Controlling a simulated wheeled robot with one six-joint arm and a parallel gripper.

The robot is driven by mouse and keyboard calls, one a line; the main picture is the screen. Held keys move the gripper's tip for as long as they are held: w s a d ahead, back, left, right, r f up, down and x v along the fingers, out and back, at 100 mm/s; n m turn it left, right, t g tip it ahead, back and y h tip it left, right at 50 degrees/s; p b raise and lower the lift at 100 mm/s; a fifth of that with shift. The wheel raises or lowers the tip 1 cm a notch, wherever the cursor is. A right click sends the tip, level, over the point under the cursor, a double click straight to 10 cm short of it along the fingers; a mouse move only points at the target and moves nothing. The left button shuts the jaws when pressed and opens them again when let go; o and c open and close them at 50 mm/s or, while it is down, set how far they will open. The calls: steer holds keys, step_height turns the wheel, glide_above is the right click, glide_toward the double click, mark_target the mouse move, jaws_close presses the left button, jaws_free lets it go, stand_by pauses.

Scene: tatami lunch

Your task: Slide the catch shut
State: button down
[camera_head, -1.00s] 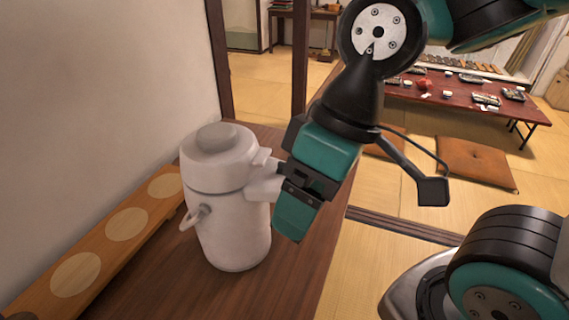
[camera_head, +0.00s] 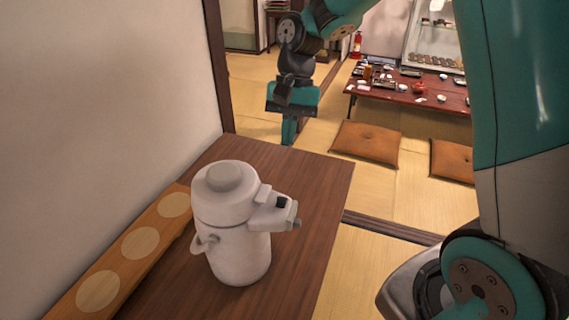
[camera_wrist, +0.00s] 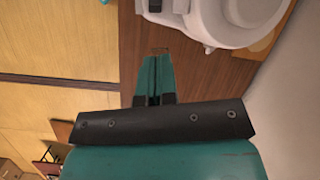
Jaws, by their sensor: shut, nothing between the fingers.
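A white pot (camera_head: 236,240) with a rounded lid stands upright on the dark wooden counter (camera_head: 310,190). A spout block (camera_head: 272,212) juts from its right side, with a small dark piece (camera_head: 281,202) on top that may be the catch; I cannot tell its position. A handle loop (camera_head: 207,243) is at the pot's front left. My gripper (camera_head: 289,135) is shut and empty, beyond the pot near the counter's far end, apart from it. In the wrist view my shut fingers (camera_wrist: 157,65) point toward the counter, and the pot (camera_wrist: 225,14) is partly cut off at the top.
A wooden board (camera_head: 115,265) with pale circles lies along the wall, left of the pot. A low red-brown table (camera_head: 440,97) with dishes and floor cushions (camera_head: 366,143) stand farther back on the tatami. The counter right of the pot is clear.

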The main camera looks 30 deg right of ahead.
mark_target(285, 195)
steer(key=w+d+m, duration=0.1)
steer(key=w+d+f+m+p, duration=0.1)
steer(key=d, duration=0.1)
steer(key=shift+w+m+g, duration=0.3)
steer(key=shift+w, duration=0.1)
steer(key=shift+a+f, duration=0.1)
steer(key=s+a+f+p, duration=0.1)
steer(key=f, duration=0.2)
steer(key=s+a+f+p, duration=0.1)
steer(key=s+a+f, duration=0.1)
steer(key=f, duration=0.1)
steer(key=s+a+f+p, duration=0.1)
steer(key=s+f, duration=0.1)
steer(key=shift+a+f+p, duration=0.15)
steer(key=shift+f+p, duration=0.25)
steer(key=shift+s+a+f, duration=0.2)
steer(key=shift+s+a, duration=0.15)
steer(key=shift+s, duration=0.1)
